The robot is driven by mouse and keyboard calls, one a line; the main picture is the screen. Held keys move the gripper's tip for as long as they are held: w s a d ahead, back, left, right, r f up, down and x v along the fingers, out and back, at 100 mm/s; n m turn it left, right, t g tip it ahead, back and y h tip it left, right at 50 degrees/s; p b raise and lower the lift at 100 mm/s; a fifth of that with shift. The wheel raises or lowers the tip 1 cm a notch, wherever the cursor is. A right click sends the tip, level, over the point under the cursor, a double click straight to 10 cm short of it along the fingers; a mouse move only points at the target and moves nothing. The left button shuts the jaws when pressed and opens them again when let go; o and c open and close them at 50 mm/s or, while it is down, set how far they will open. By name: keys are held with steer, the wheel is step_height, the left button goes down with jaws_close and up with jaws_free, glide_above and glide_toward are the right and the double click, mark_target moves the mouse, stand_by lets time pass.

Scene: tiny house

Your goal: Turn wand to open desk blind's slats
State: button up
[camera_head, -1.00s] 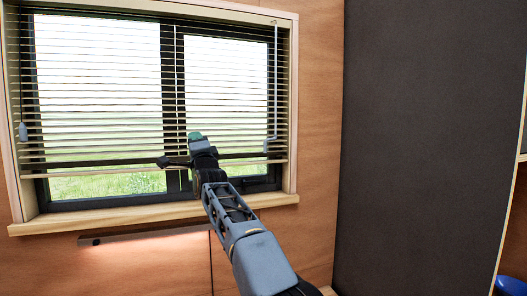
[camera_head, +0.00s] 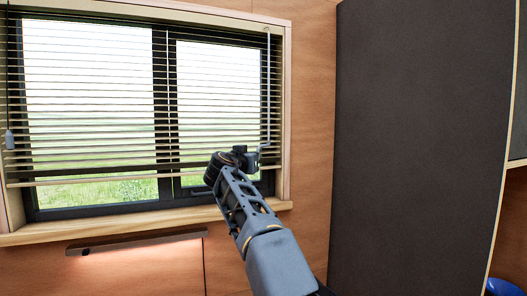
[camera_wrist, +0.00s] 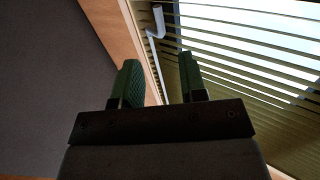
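The desk blind (camera_head: 90,128) hangs over the window, and the outdoors shows between its thin slats. Its pale wand (camera_head: 268,90) hangs at the blind's right side, with a cranked lower end near my gripper (camera_head: 248,158). In the wrist view the blind (camera_wrist: 240,50) fills the right side. The wand (camera_wrist: 158,22) shows there with its bent end, beyond the fingertips and roughly in line with the gap between them. My gripper (camera_wrist: 160,70) is open, with two dark green fingers apart. I see no clear contact with the wand.
A wooden sill (camera_head: 130,226) runs under the window, with a slim light bar (camera_head: 135,243) below it. A grey cord weight (camera_head: 9,140) hangs at the blind's left. A tall dark panel (camera_head: 415,140) stands to the right.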

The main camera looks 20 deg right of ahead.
steer(key=p+x, duration=0.6)
steer(key=x, duration=0.4)
steer(key=shift+w+d+p, duration=0.15)
steer(key=shift+p, duration=0.2)
jaws_close()
